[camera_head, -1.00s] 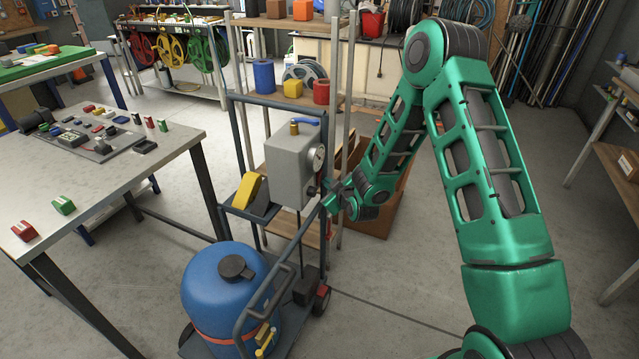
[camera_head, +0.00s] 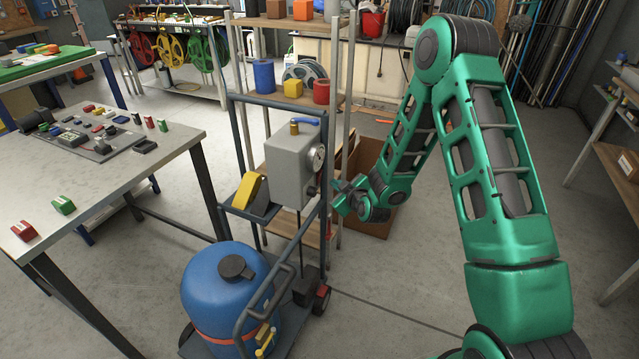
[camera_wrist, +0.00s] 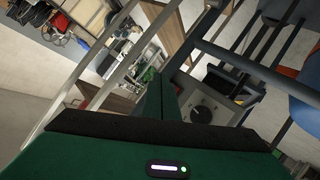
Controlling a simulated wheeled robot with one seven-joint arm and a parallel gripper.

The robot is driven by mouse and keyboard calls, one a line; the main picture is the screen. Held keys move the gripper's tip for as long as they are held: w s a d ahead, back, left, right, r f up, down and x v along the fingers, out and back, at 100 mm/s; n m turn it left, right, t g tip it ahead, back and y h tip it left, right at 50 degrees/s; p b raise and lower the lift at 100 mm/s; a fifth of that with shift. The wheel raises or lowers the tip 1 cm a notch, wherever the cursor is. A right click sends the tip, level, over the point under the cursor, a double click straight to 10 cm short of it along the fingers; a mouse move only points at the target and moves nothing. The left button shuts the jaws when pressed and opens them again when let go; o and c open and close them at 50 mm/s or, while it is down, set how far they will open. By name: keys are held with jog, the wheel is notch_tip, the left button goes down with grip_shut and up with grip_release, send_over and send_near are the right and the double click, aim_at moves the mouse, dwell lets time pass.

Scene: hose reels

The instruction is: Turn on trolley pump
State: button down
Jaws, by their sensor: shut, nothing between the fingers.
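The trolley (camera_head: 240,135) stands in the middle of the head view, with a dark frame and a blue tank (camera_head: 225,285) low at its front. In the wrist view a round dark knob (camera_wrist: 201,114) shows on a grey face, just right of the fingers. My gripper (camera_head: 343,193) is shut and empty, a little right of the box and apart from it. Its closed fingers show in the wrist view (camera_wrist: 161,98).
A shelf rack (camera_head: 340,100) and a cardboard box (camera_head: 375,215) stand close behind my gripper. A workbench (camera_head: 100,170) with small parts is at left.

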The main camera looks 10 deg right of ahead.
jog(key=d, duration=0.1)
jog(key=s, duration=0.1)
jog(key=s+d, duration=0.1)
jog(key=shift+d+r, duration=0.25)
jog(key=shift+d, duration=0.1)
jog(key=shift+r, duration=0.1)
jog(key=s+d+r+m+g+h, duration=0.1)
jog(key=s+d+r+m+g, duration=0.25)
jog(key=s+d+r, duration=0.5)
jog(key=s+d+r+m+g+h, duration=0.2)
jog(key=s+d+r+g, duration=0.3)
jog(key=s, duration=0.6)
jog(key=s+d+r+m+g, duration=0.1)
jog(key=s+r+m+g, duration=0.1)
jog(key=s, duration=1.2)
jog(key=s+d+r+m+g+y, duration=0.1)
jog(key=s+r+m+g, duration=0.2)
jog(key=s, duration=1.1)
notch_tip(320, 180, up, 2)
jog(key=m, duration=0.4)
jog(key=shift+s+d+r, duration=0.2)
jog(key=shift+s+d, duration=0.05)
jog(key=shift+d, duration=0.1)
